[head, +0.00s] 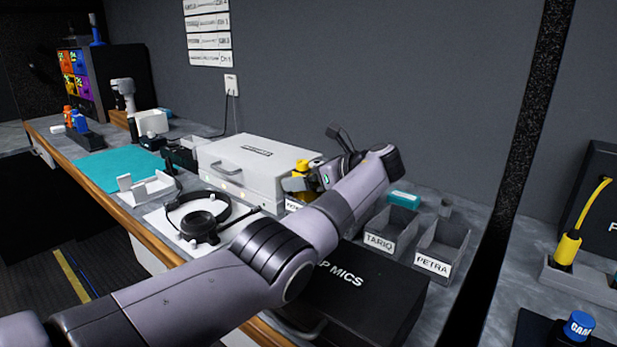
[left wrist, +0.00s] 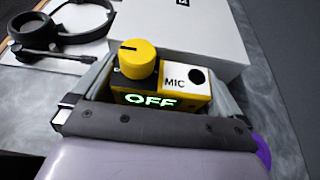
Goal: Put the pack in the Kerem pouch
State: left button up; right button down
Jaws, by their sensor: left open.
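The pack is a black and yellow box (left wrist: 160,95) with a yellow knob, the word MIC and a lit OFF display. In the head view its yellow top (head: 298,183) shows beside the white case, partly behind my left arm. It appears in or just above a pouch whose white label (head: 293,205) is mostly hidden; I cannot read its name for sure. My left gripper (head: 326,172) is open close to the pack. In the wrist view, grey sides stand on both sides of the pack; I cannot tell whether it touches them. My right gripper is not in view.
Grey pouches labelled TARIQ (head: 380,241) and PETRA (head: 432,265) stand right of my arm. A black MICS case (head: 365,300) lies in front of them. The white case (head: 250,165) and headset (head: 200,222) are left. A teal mat (head: 118,163) lies farther left.

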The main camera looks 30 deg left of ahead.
pick_arm(q)
jog(key=v, duration=1.2)
jog(key=shift+p, duration=0.4)
jog(key=shift+s+f, duration=0.1)
